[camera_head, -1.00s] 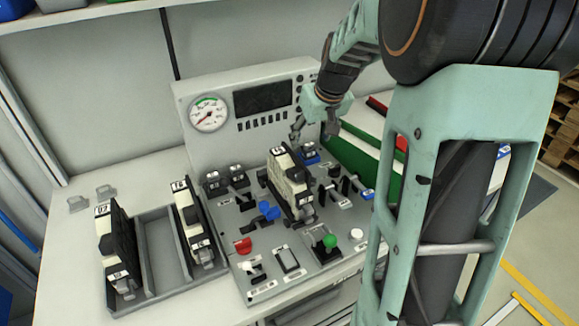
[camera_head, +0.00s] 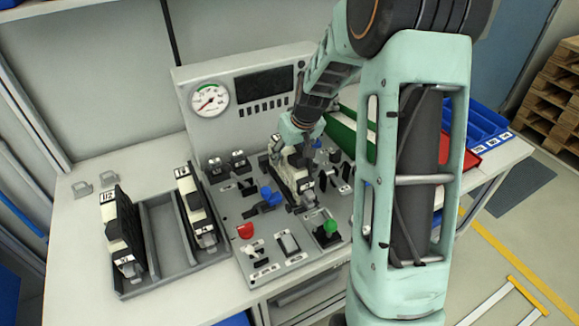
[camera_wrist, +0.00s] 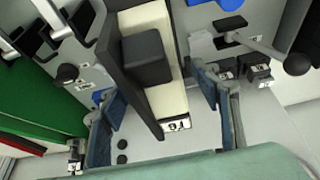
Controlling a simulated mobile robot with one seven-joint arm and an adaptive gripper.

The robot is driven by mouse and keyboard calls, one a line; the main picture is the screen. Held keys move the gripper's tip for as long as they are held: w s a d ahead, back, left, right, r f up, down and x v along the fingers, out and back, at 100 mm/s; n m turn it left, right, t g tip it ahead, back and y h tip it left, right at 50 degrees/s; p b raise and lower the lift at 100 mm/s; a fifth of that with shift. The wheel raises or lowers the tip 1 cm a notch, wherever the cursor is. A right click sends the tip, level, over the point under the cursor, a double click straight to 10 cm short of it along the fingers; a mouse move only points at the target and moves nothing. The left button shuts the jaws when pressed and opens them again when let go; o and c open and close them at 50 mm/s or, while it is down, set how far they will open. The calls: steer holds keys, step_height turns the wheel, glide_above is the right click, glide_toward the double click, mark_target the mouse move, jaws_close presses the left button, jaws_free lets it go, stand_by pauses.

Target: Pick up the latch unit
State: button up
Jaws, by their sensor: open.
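A beige and black block-shaped unit (camera_head: 293,181), which looks like the latch unit, stands on the grey control panel (camera_head: 231,207). It shows large in the wrist view (camera_wrist: 166,103), with a black block on top and a small label at its end. My gripper (camera_wrist: 160,95) is open, with one blue-grey finger on either side of the unit's labelled end. In the head view my gripper (camera_head: 296,150) is over the unit's far end and hides part of it. I cannot tell whether the fingers touch it. Two similar units (camera_head: 122,234) (camera_head: 196,207) stand at a grey rack on the left.
Levers and knobs crowd around the unit, including a blue handle (camera_head: 267,199), a green knob (camera_head: 330,227) and a red button (camera_head: 245,231). A gauge (camera_head: 209,98) is on the upright back panel. The rack (camera_head: 163,240) has an empty middle slot. Blue bins (camera_head: 482,128) stand at right.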

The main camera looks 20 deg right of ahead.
steer(key=shift+w+f, duration=0.25)
steer(key=shift+f, duration=0.35)
steer(key=shift+c, duration=0.3)
steer(key=shift+r, duration=0.1)
jaws_close()
